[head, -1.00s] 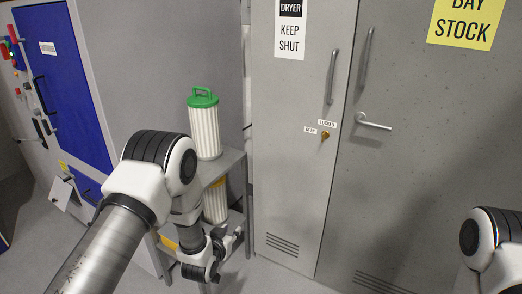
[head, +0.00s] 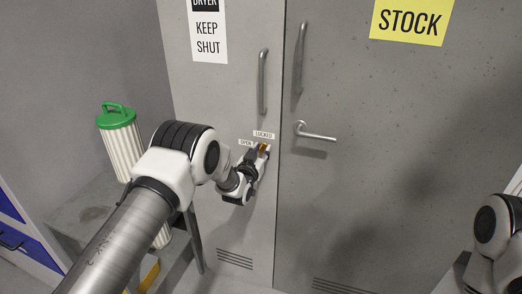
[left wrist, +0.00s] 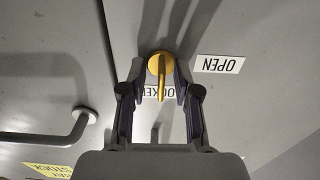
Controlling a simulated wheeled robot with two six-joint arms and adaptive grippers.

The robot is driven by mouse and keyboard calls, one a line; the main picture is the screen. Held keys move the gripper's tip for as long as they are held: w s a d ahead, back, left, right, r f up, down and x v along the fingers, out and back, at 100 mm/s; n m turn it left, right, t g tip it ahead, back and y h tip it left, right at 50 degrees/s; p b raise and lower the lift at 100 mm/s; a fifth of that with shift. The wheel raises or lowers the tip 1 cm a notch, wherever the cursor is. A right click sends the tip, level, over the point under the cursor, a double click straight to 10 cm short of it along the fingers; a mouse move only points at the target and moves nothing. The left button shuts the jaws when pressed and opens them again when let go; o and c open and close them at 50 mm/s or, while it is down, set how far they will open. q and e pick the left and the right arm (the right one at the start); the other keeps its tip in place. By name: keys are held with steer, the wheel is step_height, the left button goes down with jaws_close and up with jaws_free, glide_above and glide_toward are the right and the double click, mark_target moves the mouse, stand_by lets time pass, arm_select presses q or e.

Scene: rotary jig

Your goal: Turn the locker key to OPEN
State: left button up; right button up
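The brass locker key (left wrist: 161,98) sits in its lock on the grey locker door (head: 225,130), between the OPEN label (left wrist: 218,64) and the LOCKED label (left wrist: 160,91). The fingers of my left gripper (left wrist: 160,84) stand apart on either side of the key in the left wrist view, with gaps beside it. In the head view my left gripper (head: 262,155) is at the lock, just below the labels, and hides part of the key (head: 263,148). My right gripper is out of view; only part of the right arm shows at the right edge.
A long vertical handle (head: 263,82) is on the locker door above the lock. A lever handle (head: 316,134) sticks out from the door to the right. A green-lidded ribbed canister (head: 121,140) stands on a grey shelf (head: 82,212) at left.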

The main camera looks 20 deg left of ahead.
arm_select(q)
jaws_close()
steer(key=shift+a, duration=0.1)
steer(key=n+b, duration=0.4)
steer(key=shift+f, duration=0.15)
steer(key=n+b, duration=0.2)
steer(key=n, duration=0.1)
steer(key=shift+a+n+b, duration=0.1)
steer(key=shift+n+b, duration=0.3)
steer(key=n+b, duration=0.3)
steer(key=n, duration=0.2)
steer(key=n+b, duration=0.2)
steer(key=n, duration=0.3)
stand_by(0.3)
